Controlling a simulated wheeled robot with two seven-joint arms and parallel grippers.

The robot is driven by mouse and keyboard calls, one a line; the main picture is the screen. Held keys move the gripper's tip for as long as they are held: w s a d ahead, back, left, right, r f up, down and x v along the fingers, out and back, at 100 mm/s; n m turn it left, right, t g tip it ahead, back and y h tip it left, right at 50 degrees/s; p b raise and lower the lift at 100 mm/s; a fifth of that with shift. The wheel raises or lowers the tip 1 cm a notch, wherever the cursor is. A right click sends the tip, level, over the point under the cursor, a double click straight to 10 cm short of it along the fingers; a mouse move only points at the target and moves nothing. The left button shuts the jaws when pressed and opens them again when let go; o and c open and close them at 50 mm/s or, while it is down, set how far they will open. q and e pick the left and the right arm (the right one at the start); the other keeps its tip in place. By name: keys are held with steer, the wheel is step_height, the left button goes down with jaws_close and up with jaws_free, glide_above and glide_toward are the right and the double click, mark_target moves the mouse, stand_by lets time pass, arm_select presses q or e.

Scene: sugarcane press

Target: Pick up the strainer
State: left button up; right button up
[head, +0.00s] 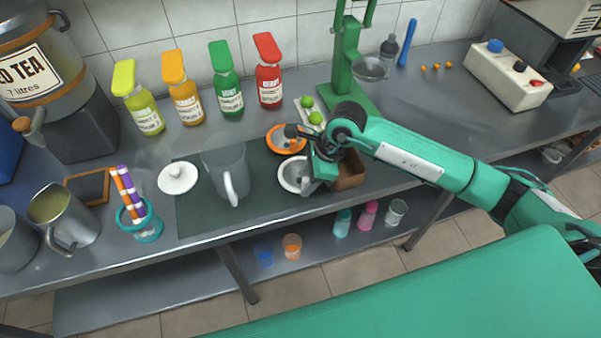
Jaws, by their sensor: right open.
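My right gripper (310,184) reaches down over the right end of the dark mat, with its arm coming in from the right. It is open, and I see nothing held in it. A round, white-rimmed piece with a grey inside (285,178) lies just left of its fingers and is partly covered by them. It may be the strainer, but I cannot tell for sure, nor whether the fingers touch it. An orange-rimmed round piece (273,138) lies just behind, partly hidden by my wrist. My left gripper is out of view.
A clear jug (226,172) stands left on the dark mat (200,215). A brown box (350,172) is close right of the gripper. A green press (345,65) stands behind, beside limes on a board. Several syrup bottles line the wall. A white lid (177,178) lies left.

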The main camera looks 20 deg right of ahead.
steer(key=shift+a+f, duration=0.2)
steer(key=shift+f, duration=0.25)
jaws_close()
steer(key=shift+r, duration=0.15)
